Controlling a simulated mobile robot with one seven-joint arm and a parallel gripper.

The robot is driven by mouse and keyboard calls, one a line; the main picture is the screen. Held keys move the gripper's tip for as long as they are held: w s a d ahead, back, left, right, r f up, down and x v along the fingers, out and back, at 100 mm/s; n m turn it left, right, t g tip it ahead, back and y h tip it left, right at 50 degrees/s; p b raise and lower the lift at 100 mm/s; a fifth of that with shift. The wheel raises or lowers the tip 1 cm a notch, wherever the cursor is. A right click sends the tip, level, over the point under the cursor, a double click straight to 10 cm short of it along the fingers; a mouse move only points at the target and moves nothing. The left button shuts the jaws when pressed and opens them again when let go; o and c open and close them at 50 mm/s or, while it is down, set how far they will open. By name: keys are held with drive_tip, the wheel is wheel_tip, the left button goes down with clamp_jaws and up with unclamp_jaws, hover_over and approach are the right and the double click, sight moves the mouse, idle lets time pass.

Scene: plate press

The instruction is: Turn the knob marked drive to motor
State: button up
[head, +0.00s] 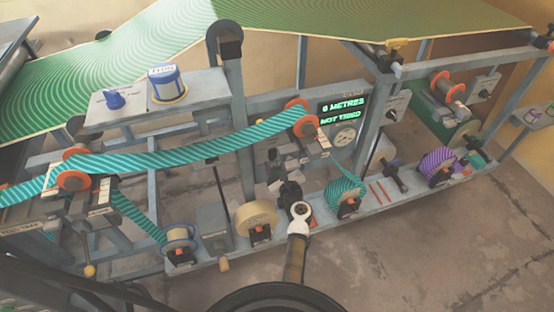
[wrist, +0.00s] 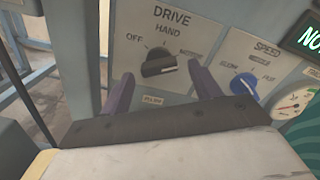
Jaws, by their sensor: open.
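The drive knob (wrist: 160,65) is black, on a grey panel (wrist: 130,30) lettered DRIVE in the wrist view. In the head view, the dark end of my arm (head: 289,190) is low before the machine, and the drive knob cannot be made out.
Right of the drive knob is a blue speed knob (wrist: 243,85), close to my right finger, and a gauge (wrist: 294,101). A green display (head: 343,111) reads 0 metres. A teal striped web (head: 190,150) and several reels along the lower rail (head: 210,268) surround my arm.

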drive_tip(key=v, duration=1.2)
drive_tip(key=shift+s, duration=0.3)
drive_tip(key=shift+s+d, duration=0.1)
